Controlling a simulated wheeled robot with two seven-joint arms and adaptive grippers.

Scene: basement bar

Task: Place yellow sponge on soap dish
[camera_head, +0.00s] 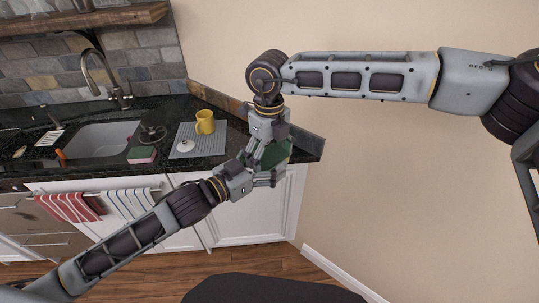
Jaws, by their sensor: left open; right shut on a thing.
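My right gripper (270,145) reaches down from above and is shut on a dark green block (277,153), partly hidden by the fingers. It may be the sponge, but no yellow shows on it. My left gripper (262,176) comes from lower left and is open, its fingers close beside the lower part of the block. I cannot tell whether they touch it. Both grippers show in front of the counter's right end. A pink and green sponge-like block (142,155) lies on the counter right of the sink. I cannot clearly make out a soap dish.
The dark counter (215,160) holds a sink (98,139) with a tall faucet (108,78). A yellow mug (205,122) and a small white object (185,146) stand on a grey mat (212,142). Striped towels (132,202) hang in front. A wall is right.

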